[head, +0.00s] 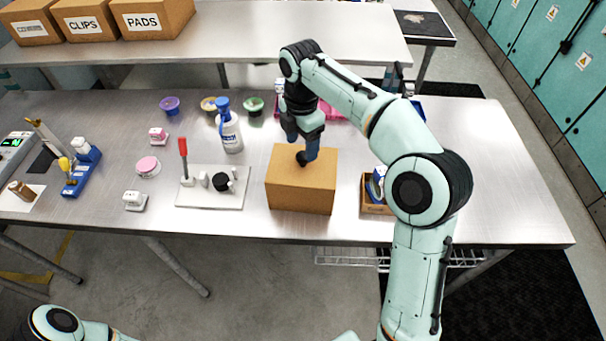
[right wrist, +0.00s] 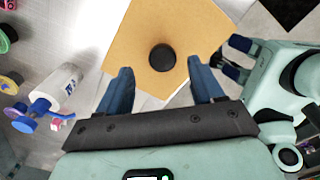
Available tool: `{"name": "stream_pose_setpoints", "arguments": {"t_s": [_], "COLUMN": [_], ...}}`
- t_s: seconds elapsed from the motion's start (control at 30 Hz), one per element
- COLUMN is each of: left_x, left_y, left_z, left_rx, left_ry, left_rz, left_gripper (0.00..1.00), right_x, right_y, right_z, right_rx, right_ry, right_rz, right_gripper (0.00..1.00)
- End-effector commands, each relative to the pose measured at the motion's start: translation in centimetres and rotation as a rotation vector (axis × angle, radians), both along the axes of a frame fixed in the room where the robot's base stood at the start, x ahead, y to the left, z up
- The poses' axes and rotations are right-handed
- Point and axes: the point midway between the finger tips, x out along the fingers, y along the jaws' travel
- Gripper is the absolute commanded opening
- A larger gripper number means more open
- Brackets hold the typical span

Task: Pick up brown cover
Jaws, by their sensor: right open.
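The brown cover (head: 301,190) is a box-like lid with a round black knob (head: 302,158) on top. It stands upright on the metal table, right of the middle. In the right wrist view the cover (right wrist: 140,38) fills the upper middle and its knob (right wrist: 162,57) shows whole. My right gripper (head: 304,150) points down just above the cover at the knob. Its blue fingers are open, one on each side of the knob in the wrist view, with nothing held. My left gripper (right wrist: 236,57) shows at the right of the wrist view, its dark fingers apart and empty.
A white bottle with a blue top (head: 229,130) stands behind and left of the cover. A white board with a red lever (head: 208,198) lies to its left. A small brown tray (head: 375,208) stands to its right. The table's front edge is close.

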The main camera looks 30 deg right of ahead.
Motion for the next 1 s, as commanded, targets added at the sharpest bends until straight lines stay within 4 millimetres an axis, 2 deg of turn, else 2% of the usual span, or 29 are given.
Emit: {"name": "stream_pose_setpoints", "arguments": {"t_s": [0.2,0.3,0.6,0.67,0.8,1.0], "left_x": [-1.2,-1.5,-1.4,-1.4,-1.4,-1.4], "left_y": [0.0,0.0,0.0,0.0,0.0,0.0], "left_z": [-1.5,-1.7,-1.7,-1.7,-1.7,-1.7], "left_rx": [0.0,0.0,0.0,0.0,0.0,0.0], "left_ry": [0.013,0.016,0.016,0.016,0.016,0.016], "left_rz": [0.0,0.0,0.0,0.0,0.0,0.0], "left_gripper": [0.0,0.0,0.0,0.0,0.0,0.0], "right_x": [-0.6,-0.5,-0.4,-0.4,-0.4,-0.4], "right_y": [-0.2,-0.2,-0.2,-0.2,-0.2,-0.2], "right_z": [-3.5,-4.5,-4.8,-4.8,-4.8,-4.8], "right_rx": [-0.001,-0.001,0.0,0.0,0.0,0.0], "right_ry": [0.006,0.004,0.0,0.0,0.0,-0.001], "right_rz": [-0.001,-0.001,-0.001,-0.001,-0.001,-0.001], "right_gripper": [0.67,0.67,0.67,0.47,0.02,0.0]}}
